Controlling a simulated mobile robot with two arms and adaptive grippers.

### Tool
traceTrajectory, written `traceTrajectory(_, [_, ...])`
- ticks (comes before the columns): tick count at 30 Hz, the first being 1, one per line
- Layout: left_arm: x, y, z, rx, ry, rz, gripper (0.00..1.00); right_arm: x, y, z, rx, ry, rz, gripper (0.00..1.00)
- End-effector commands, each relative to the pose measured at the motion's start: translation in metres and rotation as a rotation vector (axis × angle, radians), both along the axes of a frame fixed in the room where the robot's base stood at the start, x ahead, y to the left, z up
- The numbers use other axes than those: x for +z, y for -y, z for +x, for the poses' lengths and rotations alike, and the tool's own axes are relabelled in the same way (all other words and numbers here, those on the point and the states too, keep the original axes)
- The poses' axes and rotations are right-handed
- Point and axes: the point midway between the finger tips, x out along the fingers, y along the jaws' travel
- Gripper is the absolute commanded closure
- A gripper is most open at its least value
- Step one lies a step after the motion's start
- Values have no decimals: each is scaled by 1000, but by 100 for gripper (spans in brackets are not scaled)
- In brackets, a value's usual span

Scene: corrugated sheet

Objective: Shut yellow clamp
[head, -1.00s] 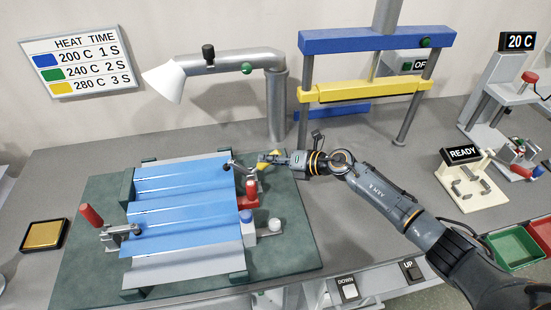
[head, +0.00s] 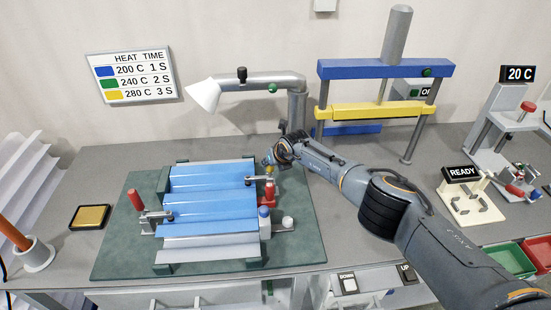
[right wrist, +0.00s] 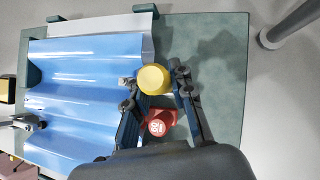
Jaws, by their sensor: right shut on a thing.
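My left gripper is out of view.
A red-handled clamp (head: 135,200) stands at the sheet's left edge. The green board (head: 300,235) carries the sheet. A yellow pad (head: 90,216) lies left of the board.

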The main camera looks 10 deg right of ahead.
Motion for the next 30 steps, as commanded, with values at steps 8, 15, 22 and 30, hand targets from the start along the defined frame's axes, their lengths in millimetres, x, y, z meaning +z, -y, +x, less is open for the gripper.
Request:
traceTrajectory(8, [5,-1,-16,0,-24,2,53,-2,-4,-1,-2,-3,-68,100])
traceTrajectory(15, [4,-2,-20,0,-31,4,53,-3,-5,-1,2,-4,-79,100])
traceTrajectory(22, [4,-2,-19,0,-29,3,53,-4,-5,-2,3,-6,-79,70])
traceTrajectory(30, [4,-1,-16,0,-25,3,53,-2,-6,-1,1,-3,-75,53])
